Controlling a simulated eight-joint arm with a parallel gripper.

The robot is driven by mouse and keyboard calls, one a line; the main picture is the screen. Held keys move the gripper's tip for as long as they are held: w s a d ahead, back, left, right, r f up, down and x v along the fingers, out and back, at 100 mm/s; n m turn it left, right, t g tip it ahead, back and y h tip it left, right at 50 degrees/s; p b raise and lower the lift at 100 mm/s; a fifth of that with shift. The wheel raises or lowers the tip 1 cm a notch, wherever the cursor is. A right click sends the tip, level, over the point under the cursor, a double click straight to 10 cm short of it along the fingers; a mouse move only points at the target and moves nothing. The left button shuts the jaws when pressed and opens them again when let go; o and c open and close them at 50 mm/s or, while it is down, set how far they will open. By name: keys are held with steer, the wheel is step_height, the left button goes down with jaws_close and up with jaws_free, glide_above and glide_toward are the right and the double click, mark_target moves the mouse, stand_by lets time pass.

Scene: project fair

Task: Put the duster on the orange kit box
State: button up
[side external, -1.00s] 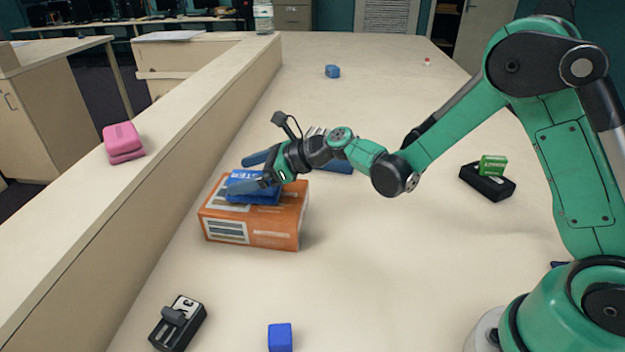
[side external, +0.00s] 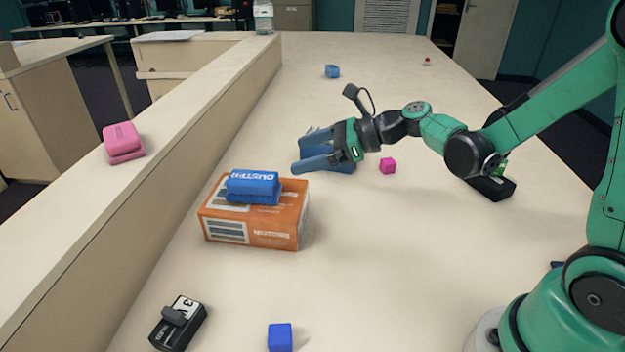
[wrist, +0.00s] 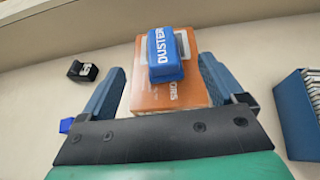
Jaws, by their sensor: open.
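The blue duster (side external: 253,186) with white lettering lies flat on top of the orange kit box (side external: 270,232) in the side view. In the wrist view the duster (wrist: 167,55) rests on the box (wrist: 150,95), between the lines of my fingers but ahead of them. My gripper (side external: 297,153) is open and empty, to the right of the box and apart from the duster. Its two blue fingers also show in the wrist view (wrist: 158,85).
A black device (side external: 177,324) and a blue cube (side external: 280,337) are at the front. A pink object (side external: 123,141) sits on the left ledge.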

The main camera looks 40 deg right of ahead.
steer(key=s+d+n+g+h, duration=0.1)
steer(key=s+n+h, duration=0.3)
steer(key=n, duration=0.9)
steer(key=s+d+n+g+h, duration=0.1)
steer(key=s+n+h, duration=0.4)
steer(key=n, duration=0.9)
steer(key=s+d, duration=0.1)
steer(key=s, duration=0.1)
steer(key=shift+s+d, duration=0.3)
steer(key=shift+s, duration=0.1)
